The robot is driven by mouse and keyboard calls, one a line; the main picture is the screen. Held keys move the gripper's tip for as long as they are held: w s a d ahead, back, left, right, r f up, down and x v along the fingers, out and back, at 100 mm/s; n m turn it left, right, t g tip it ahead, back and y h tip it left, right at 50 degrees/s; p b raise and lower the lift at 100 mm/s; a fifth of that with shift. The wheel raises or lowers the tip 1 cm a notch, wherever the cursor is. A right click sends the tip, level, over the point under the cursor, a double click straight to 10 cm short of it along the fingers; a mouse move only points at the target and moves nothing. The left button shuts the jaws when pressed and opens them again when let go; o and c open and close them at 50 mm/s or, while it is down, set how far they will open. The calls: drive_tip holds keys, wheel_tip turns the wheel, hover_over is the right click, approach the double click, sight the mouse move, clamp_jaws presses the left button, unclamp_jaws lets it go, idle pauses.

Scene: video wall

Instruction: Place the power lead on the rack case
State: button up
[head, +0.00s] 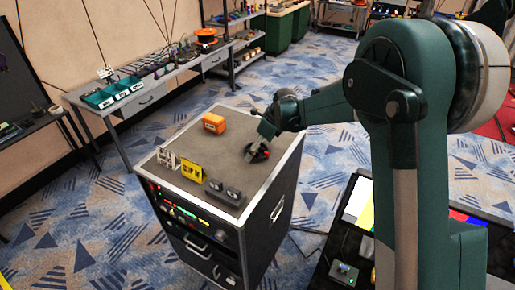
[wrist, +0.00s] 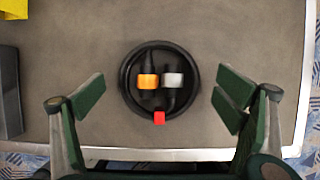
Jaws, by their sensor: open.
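The power lead (wrist: 160,105) is a round black coil with an orange connector, a grey connector and a red tab. It lies flat on the grey-brown top of the rack case (wrist: 240,35), near the metal-trimmed edge. In the head view the lead (head: 257,153) is at the right of the case top (head: 185,143), partly hidden by my gripper (head: 262,133). My gripper is open above the lead. In the wrist view its green fingers (wrist: 160,92) stand to the left and right of the coil, apart from it.
On the case top stand an orange box (head: 214,123), a yellow sign (head: 192,172), a white stand (head: 167,158) and dark blocks (head: 225,192). A bench (head: 150,85) with bins is behind left. The middle of the case top is bare.

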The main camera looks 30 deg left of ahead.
drive_tip(key=shift+r, duration=0.15)
drive_tip(key=v, duration=1.2)
drive_tip(key=shift+b, duration=0.35)
idle(0.5)
drive_tip(key=s+d+r+n+t, duration=0.1)
drive_tip(key=s+d+r+n, duration=0.3)
drive_tip(key=d, duration=0.8)
drive_tip(key=s+d+r+n+t+h, duration=0.15)
drive_tip(key=d+r, duration=0.35)
drive_tip(key=d, duration=0.7)
drive_tip(key=s+d+r+n+t, duration=0.1)
drive_tip(key=s+d+r+n, duration=0.3)
drive_tip(key=d, duration=0.8)
drive_tip(key=s+d+f+n+t+h, duration=0.1)
drive_tip(key=s+d+n, duration=0.3)
drive_tip(key=s+d, duration=0.7)
drive_tip(key=s+d+f+n+t+h, duration=0.2)
drive_tip(key=s+d+f+n, duration=0.1)
drive_tip(key=s+d, duration=0.7)
drive_tip(key=d+n, duration=0.1)
drive_tip(key=d, duration=0.3)
drive_tip(key=shift+s+d+f+t, duration=0.2)
drive_tip(key=shift+s+f+t, duration=0.15)
drive_tip(key=shift+f, duration=0.05)
